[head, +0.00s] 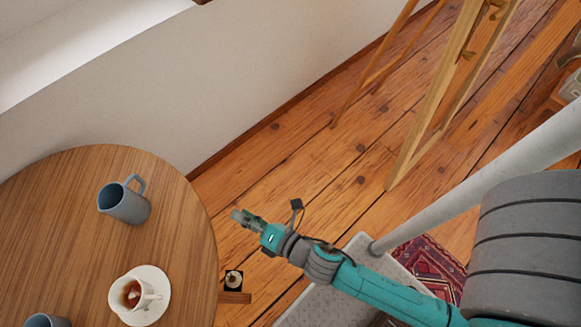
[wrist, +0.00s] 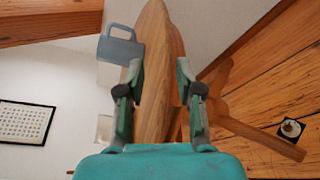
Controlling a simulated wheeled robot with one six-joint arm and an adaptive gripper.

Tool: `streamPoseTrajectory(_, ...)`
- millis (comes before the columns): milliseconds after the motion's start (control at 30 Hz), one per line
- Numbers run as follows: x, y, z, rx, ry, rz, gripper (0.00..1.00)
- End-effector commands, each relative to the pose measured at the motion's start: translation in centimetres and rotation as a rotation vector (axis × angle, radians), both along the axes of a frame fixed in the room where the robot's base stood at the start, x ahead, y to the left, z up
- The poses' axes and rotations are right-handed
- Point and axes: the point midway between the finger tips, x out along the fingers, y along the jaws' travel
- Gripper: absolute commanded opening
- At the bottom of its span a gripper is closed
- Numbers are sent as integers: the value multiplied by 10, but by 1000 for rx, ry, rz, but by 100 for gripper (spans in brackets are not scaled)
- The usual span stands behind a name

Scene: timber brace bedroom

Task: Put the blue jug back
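A blue-grey jug (head: 122,204) with a handle stands on the round wooden table (head: 60,185), near its back right part. The jug also shows in the wrist view (wrist: 119,48), left of my fingers. My gripper (head: 238,216) is just off the table's right edge in the head view, apart from the jug. In the wrist view my gripper (wrist: 160,78) has its two fingers spread with nothing held between them. The table's edge (wrist: 155,60) shows beyond the fingers.
A white teacup on a saucer (head: 160,305) stands at the table's front. Part of another blue-grey vessel (head: 45,322) shows at the bottom edge. A wooden easel (head: 430,110) stands at the right. A small dark square item (head: 233,281) lies beside the table.

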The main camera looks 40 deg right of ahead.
Motion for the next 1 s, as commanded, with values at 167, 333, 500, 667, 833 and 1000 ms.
streamPoseTrajectory(167,-68,-35,7,465,153,-124,36)
streamPoseTrajectory(333,-125,-59,27,930,259,-265,36)
streamPoseTrajectory(500,-174,-77,58,1395,315,-417,36)
streamPoseTrajectory(667,-204,-89,83,1741,321,-526,36)
streamPoseTrajectory(833,-218,-94,98,1930,309,-579,36)
streamPoseTrajectory(1000,-220,-95,100,1965,307,-587,36)
